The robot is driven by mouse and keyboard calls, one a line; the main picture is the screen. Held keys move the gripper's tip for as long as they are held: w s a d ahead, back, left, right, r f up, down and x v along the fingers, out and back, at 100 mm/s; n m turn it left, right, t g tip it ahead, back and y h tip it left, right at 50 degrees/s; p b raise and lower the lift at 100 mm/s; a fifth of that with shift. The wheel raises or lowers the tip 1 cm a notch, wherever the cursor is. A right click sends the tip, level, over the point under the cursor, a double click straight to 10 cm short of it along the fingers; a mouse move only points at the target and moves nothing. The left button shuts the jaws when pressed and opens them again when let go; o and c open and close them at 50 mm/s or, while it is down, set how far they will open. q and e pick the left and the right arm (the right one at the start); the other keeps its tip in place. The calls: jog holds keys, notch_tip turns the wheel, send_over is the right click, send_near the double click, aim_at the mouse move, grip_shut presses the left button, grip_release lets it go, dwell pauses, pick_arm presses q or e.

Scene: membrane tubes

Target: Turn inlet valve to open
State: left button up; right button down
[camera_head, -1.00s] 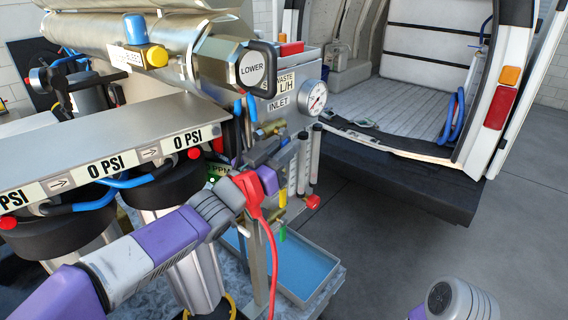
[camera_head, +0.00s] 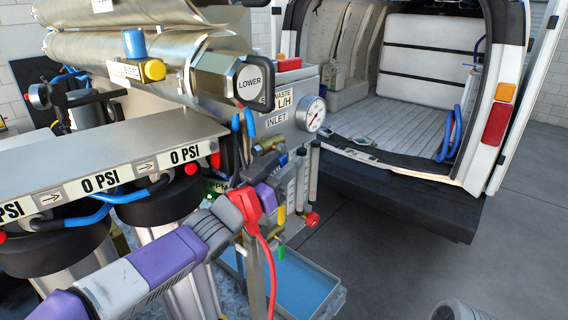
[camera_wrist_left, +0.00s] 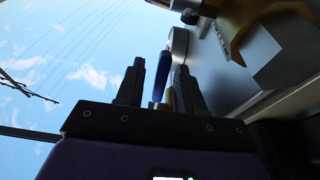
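The INLET label (camera_head: 276,119) and a round white gauge (camera_head: 312,114) are on the grey panel. A blue valve handle (camera_head: 250,122) hangs left of the label. My left gripper (camera_head: 267,160) is in front of the panel, below the label, partly hidden by its own wrist and red cable. In the left wrist view, the fingers (camera_wrist_left: 160,68) are apart, with a slim blue handle (camera_wrist_left: 158,90) in the gap between them and brass-coloured metal behind it. I cannot tell whether either finger touches the handle. My right gripper is out of view.
The large steel housing with the LOWER cap (camera_head: 250,82) overhangs at upper left. Flowmeter tubes (camera_head: 313,175) with red knobs stand right of the gripper. A blue tray (camera_head: 300,280) lies below.

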pick_arm(q)
jog(key=b+v, duration=0.1)
jog(key=v, duration=0.6)
jog(key=shift+s+a, duration=0.1)
jog(key=shift+s, duration=0.05)
jog(key=shift+s+f, duration=0.1)
jog(key=c, duration=0.4)
jog(key=shift+s+a+n, duration=0.25)
jog(key=shift+n, duration=0.45)
jog(key=shift+c, duration=1.3)
jog(key=s+a+f+n, duration=0.1)
jog(key=s+n, duration=0.1)
jog(key=n, duration=0.2)
jog(key=s+a+n+b, duration=0.1)
jog(key=s+a+n, duration=0.1)
jog(key=n, duration=0.3)
jog(key=s+a+f+n+b, duration=0.1)
jog(key=s+n, duration=0.1)
jog(key=n, duration=0.2)
jog(key=shift+s+a+f+n, duration=0.2)
jog(key=shift+s+f+n, duration=0.05)
jog(key=shift+f+n, duration=0.15)
grip_shut()
jog(key=w+d+r+n+b, duration=0.1)
jog(key=w+d+r+n, duration=0.1)
jog(key=w+d, duration=0.5)
jog(key=w+r, duration=0.1)
jog(key=w, duration=0.2)
jog(key=shift+n, duration=0.4)
